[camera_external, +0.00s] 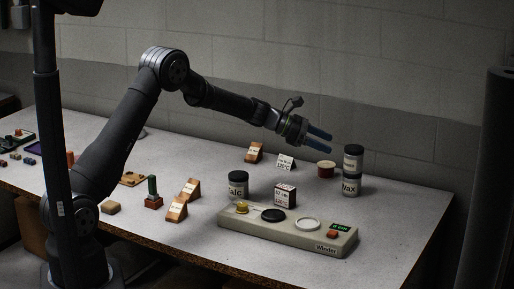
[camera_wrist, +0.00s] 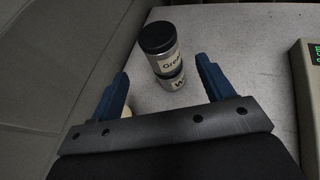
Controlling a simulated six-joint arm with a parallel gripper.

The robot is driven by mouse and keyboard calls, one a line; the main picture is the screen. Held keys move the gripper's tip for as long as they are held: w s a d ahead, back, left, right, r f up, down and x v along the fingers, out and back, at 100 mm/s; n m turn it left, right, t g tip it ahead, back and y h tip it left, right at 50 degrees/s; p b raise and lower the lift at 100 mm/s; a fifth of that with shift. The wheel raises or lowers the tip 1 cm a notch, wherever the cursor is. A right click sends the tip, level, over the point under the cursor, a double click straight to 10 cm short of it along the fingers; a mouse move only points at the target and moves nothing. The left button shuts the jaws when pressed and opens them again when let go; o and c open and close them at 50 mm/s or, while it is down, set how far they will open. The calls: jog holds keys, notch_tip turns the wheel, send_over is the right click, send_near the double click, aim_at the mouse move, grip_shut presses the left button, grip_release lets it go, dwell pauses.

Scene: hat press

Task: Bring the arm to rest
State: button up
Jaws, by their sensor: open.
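My gripper (camera_external: 322,140) is open, with two blue fingers, and hangs above the back right part of the table (camera_external: 412,208). In the wrist view my gripper (camera_wrist: 160,84) has nothing between its fingers. Beyond the fingertips is a stack of two tins with black lids. The upper tin (camera_external: 353,161) stands on the tin labelled "Wax" (camera_external: 350,187). In the wrist view the upper tin (camera_wrist: 167,60) shows a label starting "Gre", and the lower tin (camera_wrist: 171,84) is partly hidden. The fingers appear apart from both tins.
A pale device labelled "Winder" (camera_external: 287,240) lies at the front, with a black disc, a white ring and a green display. A "Talc" jar (camera_external: 238,184), a small box (camera_external: 285,195), a reddish-brown spool (camera_external: 326,169) and several wooden blocks stand nearby. The right table end is bare.

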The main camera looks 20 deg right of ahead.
aim_at(360, 148)
jog(key=x, duration=1.2)
jog(key=shift+s+f, duration=0.1)
jog(key=shift+f, duration=0.15)
notch_tip(360, 148, up, 3)
jog(key=shift+f, duration=0.15)
jog(key=shift+r, duration=0.75)
